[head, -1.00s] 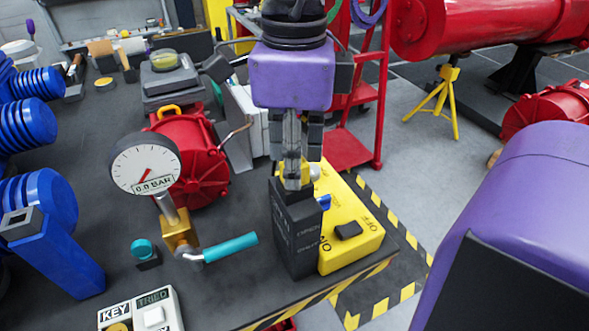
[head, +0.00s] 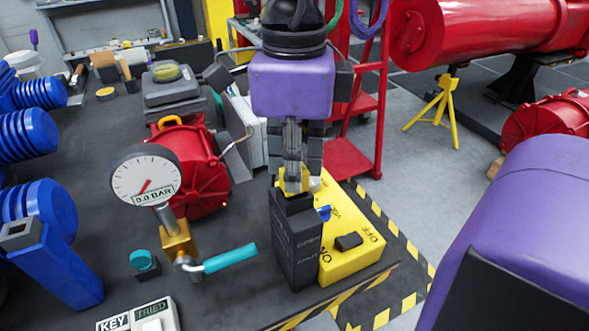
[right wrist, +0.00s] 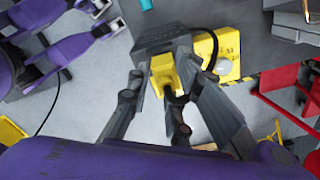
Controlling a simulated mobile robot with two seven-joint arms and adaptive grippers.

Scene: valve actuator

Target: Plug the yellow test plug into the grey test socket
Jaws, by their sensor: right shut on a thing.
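My right gripper (head: 293,165) points down and is shut on the yellow test plug (head: 293,183). The plug is at the top of a dark grey box (head: 297,245) with lettering on its front, apparently the test socket. The fingers and plug hide the socket opening, so I cannot tell how deep the plug sits. My left gripper is not clearly seen.
A yellow box (head: 352,252) marked ON and OFF stands right beside the dark box. To the left are a pressure gauge (head: 144,178), a teal lever (head: 230,257) and a red round housing (head: 198,180).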

